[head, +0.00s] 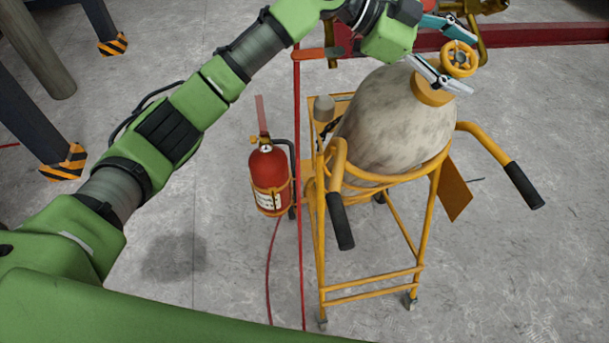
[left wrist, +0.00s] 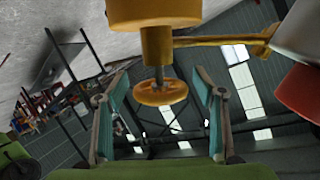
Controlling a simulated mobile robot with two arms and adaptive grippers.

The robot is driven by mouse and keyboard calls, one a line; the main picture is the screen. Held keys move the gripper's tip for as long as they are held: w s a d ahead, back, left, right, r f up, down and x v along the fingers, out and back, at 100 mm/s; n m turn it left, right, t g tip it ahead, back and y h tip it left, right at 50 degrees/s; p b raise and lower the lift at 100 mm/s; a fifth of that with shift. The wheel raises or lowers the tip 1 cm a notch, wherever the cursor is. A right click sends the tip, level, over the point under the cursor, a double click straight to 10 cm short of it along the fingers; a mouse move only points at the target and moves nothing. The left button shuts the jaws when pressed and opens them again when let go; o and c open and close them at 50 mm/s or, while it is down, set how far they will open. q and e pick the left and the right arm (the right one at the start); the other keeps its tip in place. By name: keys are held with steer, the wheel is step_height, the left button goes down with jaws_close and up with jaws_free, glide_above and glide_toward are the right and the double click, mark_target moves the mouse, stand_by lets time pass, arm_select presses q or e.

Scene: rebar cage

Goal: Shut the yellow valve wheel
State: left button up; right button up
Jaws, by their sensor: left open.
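The yellow valve wheel (head: 459,59) is a small spoked ring near the top of the head view, above the neck of the grey, stained tank (head: 395,125). In the left wrist view the wheel (left wrist: 160,93) sits on a short stem below a yellow valve body (left wrist: 157,45). My left gripper (head: 472,66) is open, its fingers on either side of the wheel. In the left wrist view a gap shows between the wheel and each finger of the gripper (left wrist: 160,88). I cannot tell the wheel's depth relative to the fingertips. My right gripper is not in view.
The tank rests in a yellow wheeled cart (head: 370,290) with black-gripped handles (head: 524,185). A red fire extinguisher (head: 268,178) stands left of it, near a thin red upright pole (head: 298,200). Striped-foot columns (head: 64,162) stand at left. The concrete floor right of the cart is mostly clear.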

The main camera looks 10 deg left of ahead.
arm_select(q)
steer(key=shift+n+t, duration=0.5)
steer(key=shift+t, duration=0.2)
steer(key=shift+n+t+h+p, duration=0.35)
steer(key=shift+n+t, duration=0.65)
steer(key=shift+t, duration=0.4)
steer(key=shift+n+t, duration=0.3)
steer(key=shift+t, duration=0.1)
steer(key=shift+n+t, duration=0.4)
steer(key=shift+t, duration=0.1)
steer(key=shift+t, duration=0.3)
